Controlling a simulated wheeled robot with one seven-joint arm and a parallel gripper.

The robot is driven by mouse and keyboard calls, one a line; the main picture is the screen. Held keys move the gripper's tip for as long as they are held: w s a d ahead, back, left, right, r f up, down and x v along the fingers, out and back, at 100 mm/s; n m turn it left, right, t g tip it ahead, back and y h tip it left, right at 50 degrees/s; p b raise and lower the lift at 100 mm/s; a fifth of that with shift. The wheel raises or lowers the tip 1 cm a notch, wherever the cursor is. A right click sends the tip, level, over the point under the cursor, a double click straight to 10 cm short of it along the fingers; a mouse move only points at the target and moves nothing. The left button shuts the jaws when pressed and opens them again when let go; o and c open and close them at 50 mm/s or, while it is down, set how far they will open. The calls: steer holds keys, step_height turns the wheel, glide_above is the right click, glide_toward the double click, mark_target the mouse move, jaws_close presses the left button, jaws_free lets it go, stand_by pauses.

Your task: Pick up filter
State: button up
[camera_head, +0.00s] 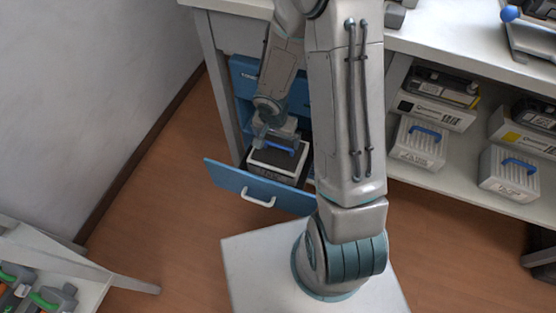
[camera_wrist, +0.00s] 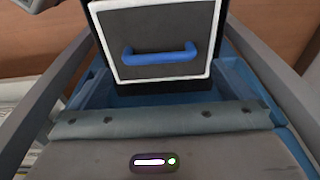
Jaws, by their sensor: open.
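The filter (camera_head: 272,169) is a white box with a dark grey top and a blue handle. It sits upright in an open blue drawer (camera_head: 232,183). In the wrist view the filter (camera_wrist: 160,25) shows its grey top in a white frame, with the blue handle (camera_wrist: 160,56) running across. My gripper (camera_head: 274,136) is open and empty, just above the filter at the handle. Whether it touches the handle cannot be told. My arm hides part of the drawer's right side.
The drawer's walls stand close around the filter. A shelf (camera_head: 455,178) on the right holds several similar white filters with blue handles and some dark cartridges. A white countertop (camera_head: 440,35) lies above. A rack (camera_head: 55,262) with green-handled items stands at lower left. Floor is clear left of the drawer.

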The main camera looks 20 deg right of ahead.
mark_target(278, 145)
steer(key=shift+w+d+f+b, duration=0.15)
steer(key=shift+f+b, duration=0.6)
steer(key=shift+f, duration=0.8)
steer(key=shift+w+d+f+b, duration=0.15)
steer(key=shift+f+b, duration=0.6)
steer(key=shift+f, duration=0.75)
steer(key=shift+r, duration=0.1)
steer(key=c, duration=1.3)
